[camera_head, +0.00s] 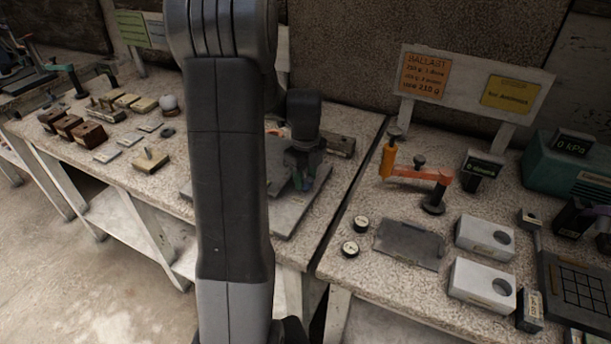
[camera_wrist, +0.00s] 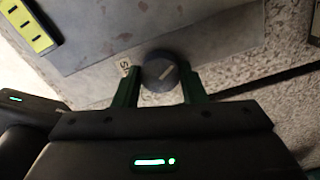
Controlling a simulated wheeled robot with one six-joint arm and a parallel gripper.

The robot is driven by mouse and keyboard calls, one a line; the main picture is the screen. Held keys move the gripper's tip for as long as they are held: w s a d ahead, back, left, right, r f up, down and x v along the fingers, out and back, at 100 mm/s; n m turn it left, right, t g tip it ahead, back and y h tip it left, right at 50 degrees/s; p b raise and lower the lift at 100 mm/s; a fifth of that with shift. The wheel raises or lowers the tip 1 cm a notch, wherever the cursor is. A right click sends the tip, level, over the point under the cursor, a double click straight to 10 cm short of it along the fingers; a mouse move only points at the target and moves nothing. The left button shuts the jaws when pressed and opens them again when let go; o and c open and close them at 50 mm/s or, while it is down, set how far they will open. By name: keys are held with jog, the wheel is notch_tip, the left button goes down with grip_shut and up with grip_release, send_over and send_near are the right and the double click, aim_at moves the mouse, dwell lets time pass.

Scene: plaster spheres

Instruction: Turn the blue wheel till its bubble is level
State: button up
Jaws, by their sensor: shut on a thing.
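In the wrist view a round dark grey-blue wheel (camera_wrist: 157,75) with a pale line across its top sits between my fingers at the edge of a grey plate (camera_wrist: 105,35). My gripper (camera_wrist: 159,82) is shut on this wheel, with one green finger against each side. In the head view my gripper (camera_head: 306,180) is low over the same plate (camera_head: 287,214), and my arm hides much of it. A small label (camera_wrist: 124,64) lies left of the wheel, mostly unreadable. I cannot make out a bubble in either view.
A yellow block (camera_wrist: 25,26) with dark slots is at the wrist view's upper left. The right bench holds an orange clamp arm (camera_head: 412,172), two white blocks (camera_head: 483,237) and a dark plate (camera_head: 408,244). A gap divides the benches. Brown blocks (camera_head: 88,134) stand left.

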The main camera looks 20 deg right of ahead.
aim_at(305, 178)
jog(key=m, duration=0.4)
jog(key=shift+w+r+m, duration=0.1)
jog(key=shift+m, duration=2.1)
jog(key=o, duration=0.7)
notch_tip(305, 178, up, 14)
jog(key=shift+f, duration=0.15)
